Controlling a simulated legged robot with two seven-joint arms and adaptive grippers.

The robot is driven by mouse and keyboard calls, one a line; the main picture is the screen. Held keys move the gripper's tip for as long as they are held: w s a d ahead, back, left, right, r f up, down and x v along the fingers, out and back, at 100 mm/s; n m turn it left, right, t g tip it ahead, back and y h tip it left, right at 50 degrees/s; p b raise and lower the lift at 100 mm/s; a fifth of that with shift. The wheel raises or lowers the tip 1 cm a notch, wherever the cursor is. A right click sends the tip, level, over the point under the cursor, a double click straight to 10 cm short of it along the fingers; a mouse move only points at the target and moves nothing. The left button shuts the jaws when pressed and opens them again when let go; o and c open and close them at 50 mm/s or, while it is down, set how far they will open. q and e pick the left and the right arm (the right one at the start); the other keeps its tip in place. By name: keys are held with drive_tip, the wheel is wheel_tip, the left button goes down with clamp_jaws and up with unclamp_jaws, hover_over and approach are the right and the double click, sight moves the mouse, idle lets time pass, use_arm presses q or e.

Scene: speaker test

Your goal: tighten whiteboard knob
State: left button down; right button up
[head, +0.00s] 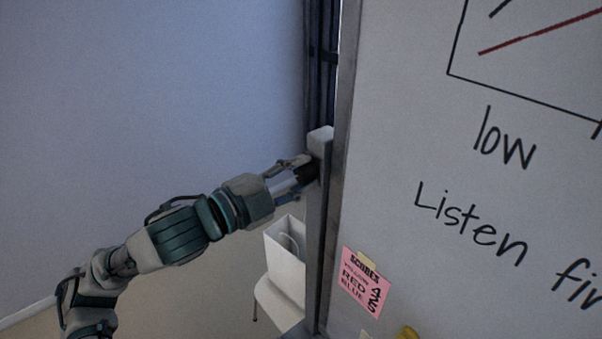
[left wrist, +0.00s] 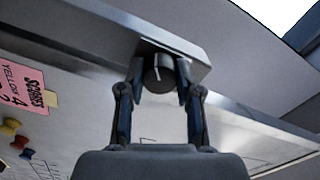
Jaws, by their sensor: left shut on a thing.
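The whiteboard (head: 400,150) fills the right of the head view, with writing and part of a chart on it. A grey upright post (head: 318,225) runs along its left edge. A dark round knob (head: 307,172) sits on the side of this post. My left gripper (head: 302,168) reaches in from the left and is shut on the knob. In the left wrist view the black knob (left wrist: 158,74) has a pale line on its face and sits between the two fingertips (left wrist: 159,78). My right gripper is not in view.
A pink score note (head: 365,283) hangs on the board's lower left. Several coloured magnets (left wrist: 14,138) show in the left wrist view. A white chair (head: 277,303) with a white box (head: 286,255) stands behind the post. The wall side at left is clear.

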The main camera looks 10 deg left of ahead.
use_arm(q)
drive_tip(key=m, duration=0.3)
drive_tip(key=shift+d+f+m, duration=0.15)
drive_tip(key=shift+f+m, duration=0.15)
drive_tip(key=shift+f, duration=0.1)
drive_tip(key=shift+m, duration=1.9)
drive_tip(key=shift+s, duration=0.1)
drive_tip(key=shift+f, duration=0.1)
drive_tip(key=c, duration=0.8)
unclamp_jaws()
drive_tip(key=shift+c, duration=0.2)
drive_tip(key=shift+o, duration=0.3)
drive_tip(key=shift+s+a+r, duration=0.15)
drive_tip(key=shift+a+r, duration=0.15)
drive_tip(key=shift+a, duration=0.05)
drive_tip(key=shift+s+a, duration=0.15)
drive_tip(key=shift+a, duration=0.2)
drive_tip(key=v, duration=1.1)
drive_tip(key=shift+s+a, duration=0.15)
drive_tip(key=shift+a, duration=0.05)
